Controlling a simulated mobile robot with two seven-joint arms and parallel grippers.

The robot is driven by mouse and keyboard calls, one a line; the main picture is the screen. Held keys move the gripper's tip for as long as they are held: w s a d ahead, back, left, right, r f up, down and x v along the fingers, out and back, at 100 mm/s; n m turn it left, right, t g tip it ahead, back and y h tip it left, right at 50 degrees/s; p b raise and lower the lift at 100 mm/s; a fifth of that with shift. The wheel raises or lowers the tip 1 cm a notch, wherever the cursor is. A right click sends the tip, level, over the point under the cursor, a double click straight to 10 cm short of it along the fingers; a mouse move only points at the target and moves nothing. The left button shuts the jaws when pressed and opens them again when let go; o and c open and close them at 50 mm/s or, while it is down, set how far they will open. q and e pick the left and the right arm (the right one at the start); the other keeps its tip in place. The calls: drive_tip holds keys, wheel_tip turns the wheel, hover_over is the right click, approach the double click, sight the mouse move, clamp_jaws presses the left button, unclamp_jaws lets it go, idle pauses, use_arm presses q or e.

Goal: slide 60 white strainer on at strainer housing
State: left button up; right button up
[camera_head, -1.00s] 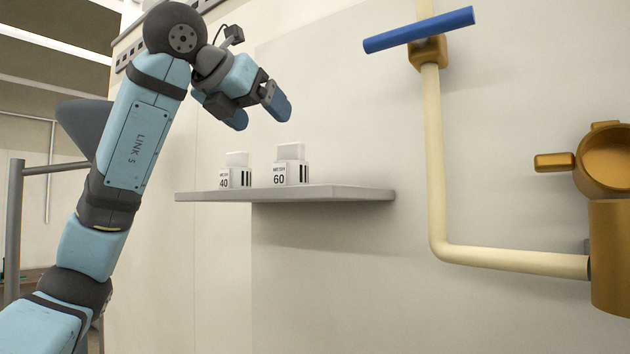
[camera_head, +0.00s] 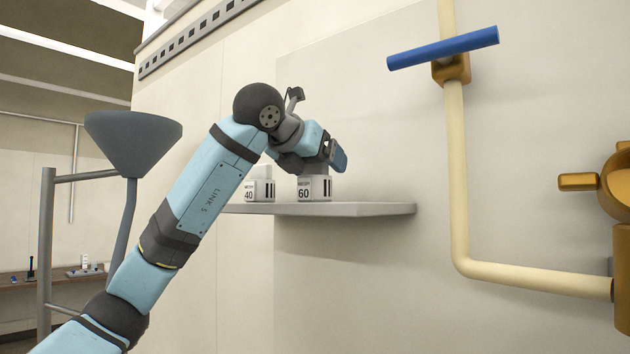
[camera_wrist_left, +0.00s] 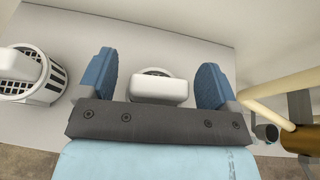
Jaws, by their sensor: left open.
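The white 60 strainer (camera_head: 316,189), marked 60, stands on the grey wall shelf. Its top is hidden behind my gripper in the head view. In the left wrist view its white handle block (camera_wrist_left: 158,90) lies between my two blue fingers, with a gap on each side. My left gripper (camera_head: 334,156) is open above the strainer and holds nothing. The brass body (camera_head: 620,190) at the right edge, partly cut off, may be the strainer housing. My right gripper is not in view.
The 40 strainer (camera_head: 259,191) stands close to the left on the shelf (camera_head: 375,210); it also shows in the left wrist view (camera_wrist_left: 35,75). A cream pipe (camera_head: 456,170) with a blue-handled valve (camera_head: 443,48) runs down the wall. A grey funnel (camera_head: 133,140) stands at left.

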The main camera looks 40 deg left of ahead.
use_arm(q)
drive_tip(key=shift+w+f, duration=0.25)
drive_tip(key=shift+w, duration=0.4)
drive_tip(key=shift+s, duration=0.2)
drive_tip(key=shift+c, duration=0.7)
drive_tip(key=c, duration=0.9)
drive_tip(key=shift+r, duration=0.1)
